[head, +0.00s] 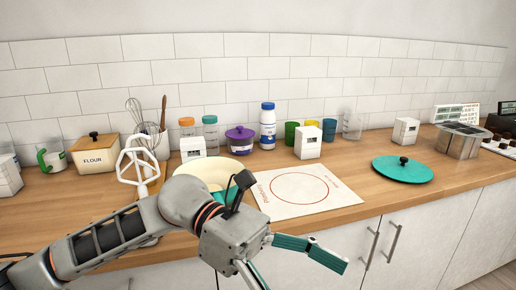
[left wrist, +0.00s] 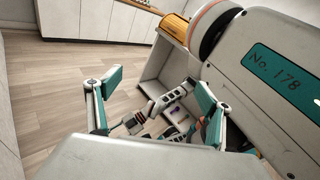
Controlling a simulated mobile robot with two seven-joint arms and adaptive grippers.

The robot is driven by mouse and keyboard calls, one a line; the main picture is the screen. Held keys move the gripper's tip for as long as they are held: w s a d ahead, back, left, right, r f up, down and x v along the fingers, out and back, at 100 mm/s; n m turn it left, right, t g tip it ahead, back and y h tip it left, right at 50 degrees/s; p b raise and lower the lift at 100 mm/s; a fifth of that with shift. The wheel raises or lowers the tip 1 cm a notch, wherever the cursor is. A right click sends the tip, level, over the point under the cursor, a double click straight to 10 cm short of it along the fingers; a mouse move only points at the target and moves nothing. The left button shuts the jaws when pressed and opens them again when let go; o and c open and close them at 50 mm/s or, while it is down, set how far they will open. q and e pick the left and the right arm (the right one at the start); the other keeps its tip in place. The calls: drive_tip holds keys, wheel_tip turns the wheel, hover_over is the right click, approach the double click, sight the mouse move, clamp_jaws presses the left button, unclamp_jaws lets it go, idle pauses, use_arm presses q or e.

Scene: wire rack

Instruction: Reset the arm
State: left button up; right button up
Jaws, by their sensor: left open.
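My left arm comes in from the left in the head view, bent in front of the counter. Its gripper (head: 296,266) hangs in the air before the counter's front edge and the white cupboard doors. The left gripper is open, with its teal-padded fingers spread apart and nothing between them. In the left wrist view the two fingers (left wrist: 158,88) stand apart over the floor, with mechanical parts showing beyond them. I cannot make out a right gripper.
The wooden counter (head: 355,205) holds a cream bowl (head: 208,170), a white mat with a red circle (head: 275,200), a teal lid (head: 402,172), a flour box (head: 94,154) and a steel pot (head: 458,142). Wooden floor (left wrist: 60,80) is clear on the left in the wrist view.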

use_arm(q)
drive_tip(key=w+a+r+n+t+h+p, duration=0.2)
drive_tip(key=w+n+t+h, duration=0.8)
drive_tip(key=n, duration=0.9)
drive_tip(key=w+a+f+n+t+y+p, duration=0.1)
drive_tip(key=w+a+f+n+t+y, duration=0.3)
drive_tip(key=f+n+t, duration=0.55)
drive_tip(key=w+a+f+n+t+y, duration=0.2)
drive_tip(key=a+f+n+t+y, duration=0.45)
drive_tip(key=n, duration=0.55)
drive_tip(key=s+a+f+n+g+y, duration=0.1)
drive_tip(key=s+a+f+n+y, duration=0.2)
drive_tip(key=f, duration=0.4)
drive_tip(key=s+a+f+n+g+y, duration=0.1)
drive_tip(key=a+f+n+y, duration=0.3)
drive_tip(key=f, duration=0.4)
drive_tip(key=s+a+f+n+g+y+p, duration=0.1)
drive_tip(key=s+a+f+n+g+y, duration=0.1)
drive_tip(key=s+f, duration=0.5)
drive_tip(key=s+a+f+n+g+y, duration=0.2)
drive_tip(key=s+a+f+n+g, duration=0.1)
drive_tip(key=s+a+f, duration=0.4)
drive_tip(key=shift+s+f+n+p, duration=0.2)
drive_tip(key=shift+f+n+p, duration=0.15)
drive_tip(key=shift+f+n, duration=0.4)
use_arm(e)
drive_tip(key=r, duration=0.2)
drive_tip(key=s+r, duration=0.1)
drive_tip(key=shift+a, duration=0.4)
